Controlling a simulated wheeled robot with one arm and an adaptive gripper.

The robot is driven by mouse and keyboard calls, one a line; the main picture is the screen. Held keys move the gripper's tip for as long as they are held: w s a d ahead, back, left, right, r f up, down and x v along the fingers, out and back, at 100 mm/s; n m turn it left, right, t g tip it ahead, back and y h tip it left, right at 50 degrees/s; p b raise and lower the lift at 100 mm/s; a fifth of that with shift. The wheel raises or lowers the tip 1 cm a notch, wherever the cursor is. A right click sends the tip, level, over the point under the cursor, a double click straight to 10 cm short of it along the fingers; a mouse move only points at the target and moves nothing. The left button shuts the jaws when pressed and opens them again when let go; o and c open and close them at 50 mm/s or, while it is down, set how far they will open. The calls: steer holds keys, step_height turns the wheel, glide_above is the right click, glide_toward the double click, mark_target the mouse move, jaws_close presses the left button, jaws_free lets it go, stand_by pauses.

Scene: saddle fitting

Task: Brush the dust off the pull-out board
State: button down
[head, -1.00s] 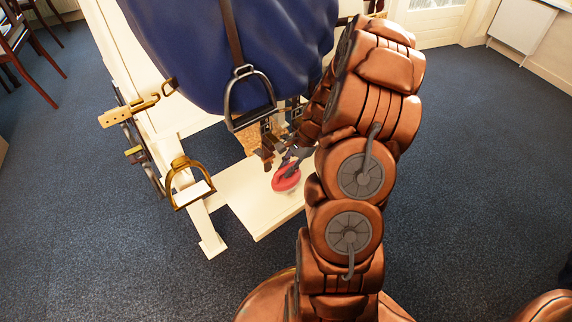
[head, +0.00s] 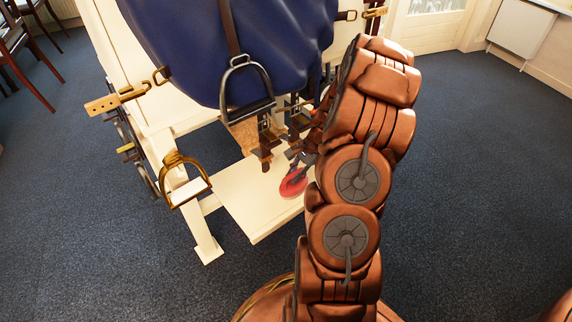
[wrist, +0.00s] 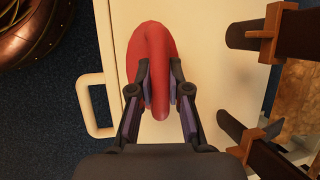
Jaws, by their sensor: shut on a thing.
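The pull-out board (head: 240,195) is a cream panel low under the blue saddle; it also shows in the wrist view (wrist: 215,75) with a pale loop handle (wrist: 92,103) on its left edge. My gripper (head: 299,170) is over the board. In the wrist view my gripper (wrist: 159,90) is shut on the raised handle of a red brush (wrist: 137,55). The brush has an oval red body and lies at or just above the board; contact cannot be told. In the head view the red brush (head: 292,186) is partly hidden by my gripper. I cannot make out dust.
Brown straps with buckles (head: 266,145) hang close to my gripper, and strap ends (wrist: 248,37) show right of it in the wrist view. A stirrup (head: 246,85) hangs above the board. A brass stirrup (head: 184,180) is at its left. Blue carpet lies open around the stand.

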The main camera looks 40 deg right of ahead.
mark_target(287, 178)
steer(key=shift+d+f, duration=0.2)
steer(key=shift+d, duration=0.2)
steer(key=shift+s+d+b, duration=0.15)
steer(key=shift+d+b, duration=0.75)
steer(key=shift+d, duration=0.95)
steer(key=shift+f+b, duration=0.1)
steer(key=shift+b, duration=0.4)
steer(key=shift+a+r+p, duration=0.3)
steer(key=shift+a+p, duration=0.25)
steer(key=shift+a, duration=0.25)
steer(key=shift+w+a+p, duration=0.2)
steer(key=shift+a+p, duration=1)
steer(key=shift+a, duration=2.2)
steer(key=shift+d+r+p, duration=0.1)
steer(key=shift+r+p, duration=2.45)
steer(key=shift+r, duration=1.45)
